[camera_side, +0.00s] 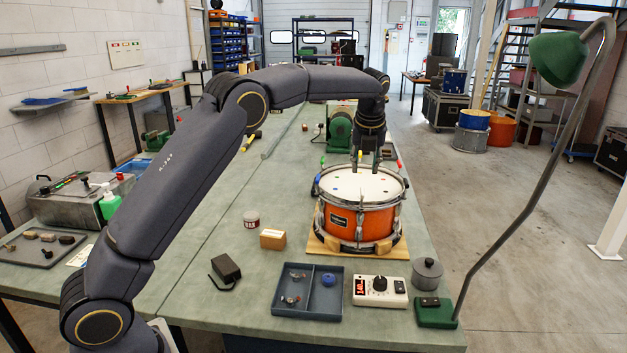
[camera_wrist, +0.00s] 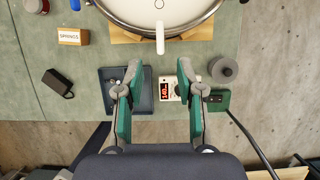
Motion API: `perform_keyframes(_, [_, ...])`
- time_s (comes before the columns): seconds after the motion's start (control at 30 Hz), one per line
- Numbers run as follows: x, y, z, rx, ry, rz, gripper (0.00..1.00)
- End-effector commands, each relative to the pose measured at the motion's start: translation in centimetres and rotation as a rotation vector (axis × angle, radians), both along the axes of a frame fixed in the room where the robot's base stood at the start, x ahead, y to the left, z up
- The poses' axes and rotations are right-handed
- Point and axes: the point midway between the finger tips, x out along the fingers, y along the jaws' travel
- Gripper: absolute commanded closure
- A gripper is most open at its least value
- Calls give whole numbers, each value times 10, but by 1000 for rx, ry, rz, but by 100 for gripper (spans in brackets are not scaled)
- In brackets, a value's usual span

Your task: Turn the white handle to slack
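The white handle (camera_wrist: 160,38) is a short white bar across the drum's rim in the wrist view, pointing straight down the picture. I cannot clearly pick it out in the side view. The orange drum (camera_side: 349,222) stands on a wooden board, with its pale head and metal rim upward. The head also shows at the top of the wrist view (camera_wrist: 175,10). My gripper (camera_side: 368,163) points down above the drum in the side view. In the wrist view its two green-and-grey fingers (camera_wrist: 159,70) are spread apart with nothing between them, in line with the handle.
Near the drum are a blue tray (camera_side: 313,314), a white meter with a red display (camera_side: 380,291), a lidded metal pot (camera_side: 427,275) and a green lamp (camera_side: 436,312). A small box (camera_side: 273,239) and a tin (camera_side: 251,219) stand left. Coloured upright tips ring the drum.

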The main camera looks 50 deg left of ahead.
Motion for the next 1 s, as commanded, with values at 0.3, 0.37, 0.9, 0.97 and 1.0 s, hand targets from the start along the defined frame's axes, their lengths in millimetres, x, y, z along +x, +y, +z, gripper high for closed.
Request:
perform_keyframes(0.3, [20,21,-69,0,2,2,62])
perform_keyframes(0.37, [22,24,-78,0,1,3,62])
perform_keyframes(0.9, [29,30,-100,-1,-1,1,62])
perform_keyframes(0.97, [29,30,-100,-1,-1,1,69])
perform_keyframes(1.0, [29,30,-100,-1,-1,1,73])
